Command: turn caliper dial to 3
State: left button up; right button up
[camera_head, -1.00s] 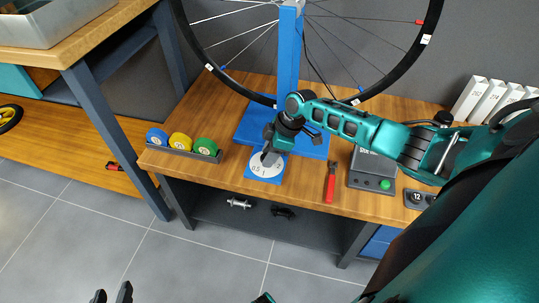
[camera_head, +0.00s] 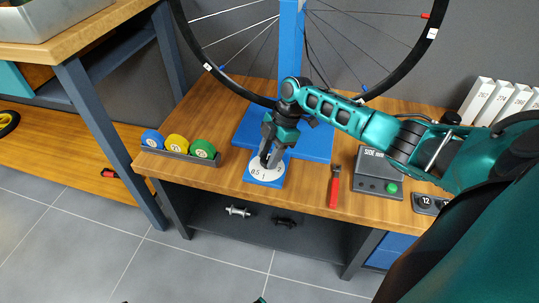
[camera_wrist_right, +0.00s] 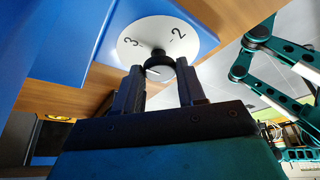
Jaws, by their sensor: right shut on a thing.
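The caliper dial is a white disc (camera_head: 260,172) on a blue base (camera_head: 276,182) at the bench's front edge. Its near rim shows 0.5 and 1. In the right wrist view the disc (camera_wrist_right: 140,45) shows 3 and 2, with a black knob (camera_wrist_right: 160,68) at its centre. The knob has a pale mark; I cannot read which number it points at. My right gripper (camera_head: 269,160) reaches down onto the dial and hides part of it. In the wrist view its fingers (camera_wrist_right: 160,92) stand either side of the knob, shut on it.
Blue, yellow and green rolls sit in a grey holder (camera_head: 178,153) left of the dial. A red-handled tool (camera_head: 334,188) and a grey box with a green button (camera_head: 376,175) lie to the right. A blue stand (camera_head: 290,60) holds a wheel behind.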

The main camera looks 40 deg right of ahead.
dwell(0.3)
jog(key=o, duration=1.1)
jog(key=shift+c, duration=0.2)
notch_tip(320, 180, up, 20)
jog(key=p, duration=0.5)
